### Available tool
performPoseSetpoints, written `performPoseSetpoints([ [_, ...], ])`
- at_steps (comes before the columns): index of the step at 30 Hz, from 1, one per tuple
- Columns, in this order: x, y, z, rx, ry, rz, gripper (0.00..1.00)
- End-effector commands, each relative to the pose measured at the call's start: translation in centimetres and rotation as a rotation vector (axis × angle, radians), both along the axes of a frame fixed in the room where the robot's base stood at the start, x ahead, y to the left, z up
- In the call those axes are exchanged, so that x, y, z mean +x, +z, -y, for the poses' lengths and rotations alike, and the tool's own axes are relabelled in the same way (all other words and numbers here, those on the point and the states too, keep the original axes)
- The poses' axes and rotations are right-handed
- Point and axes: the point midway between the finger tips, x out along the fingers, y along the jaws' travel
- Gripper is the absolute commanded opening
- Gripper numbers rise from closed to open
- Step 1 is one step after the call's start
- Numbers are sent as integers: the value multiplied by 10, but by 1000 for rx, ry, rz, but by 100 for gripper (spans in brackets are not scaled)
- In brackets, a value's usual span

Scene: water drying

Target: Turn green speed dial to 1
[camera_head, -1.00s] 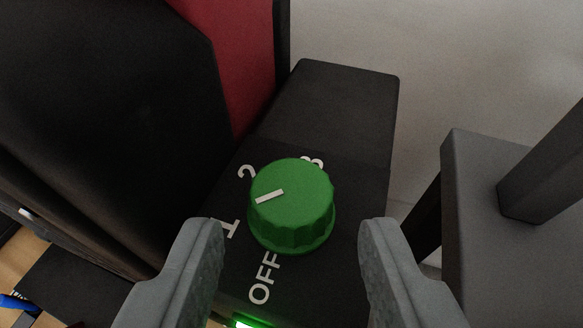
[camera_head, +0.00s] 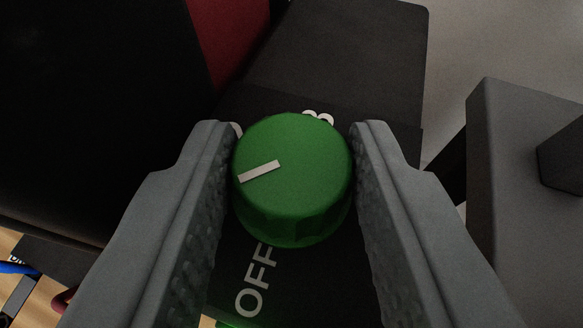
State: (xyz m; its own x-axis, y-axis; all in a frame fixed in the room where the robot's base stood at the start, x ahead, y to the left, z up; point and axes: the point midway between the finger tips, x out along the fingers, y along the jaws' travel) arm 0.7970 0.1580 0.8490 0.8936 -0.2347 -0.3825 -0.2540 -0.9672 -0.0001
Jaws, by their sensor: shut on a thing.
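The green speed dial (camera_head: 297,190) sits on the black panel in the middle of the head camera view. Its white pointer mark (camera_head: 259,171) lies at the dial's left side, pointing left and slightly down. My gripper (camera_head: 296,150) has one grey finger on each side of the dial and is shut on it. The white OFF label (camera_head: 256,281) shows below the dial, and part of the 3 label (camera_head: 318,117) shows above it. The 1 and 2 labels are hidden, mostly behind my left finger.
The black panel (camera_head: 350,50) runs up behind the dial. A large black body (camera_head: 90,90) with a red part (camera_head: 227,40) stands at the left. A grey block (camera_head: 515,190) stands at the right. Blue and red items lie at the lower left.

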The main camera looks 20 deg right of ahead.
Motion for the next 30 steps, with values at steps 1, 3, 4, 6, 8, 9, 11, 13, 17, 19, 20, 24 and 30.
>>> performPoseSetpoints([
  [1,1,0,-1,1,-13,1,11],
  [3,1,0,-2,2,-46,3,11],
  [4,1,0,-2,1,-64,3,11],
  [6,1,0,-3,1,-108,1,11],
  [8,2,0,-4,1,-148,2,11],
  [9,2,0,-4,2,-173,1,11],
  [11,2,0,-4,0,-205,1,11],
  [13,2,0,-4,1,-232,0,11],
  [17,1,0,-4,0,-253,0,11],
  [19,1,0,-4,1,-255,0,11],
  [20,1,0,-4,1,-255,-1,11],
  [24,1,0,-4,0,-254,0,11],
  [30,1,0,-4,0,-253,0,43],
])
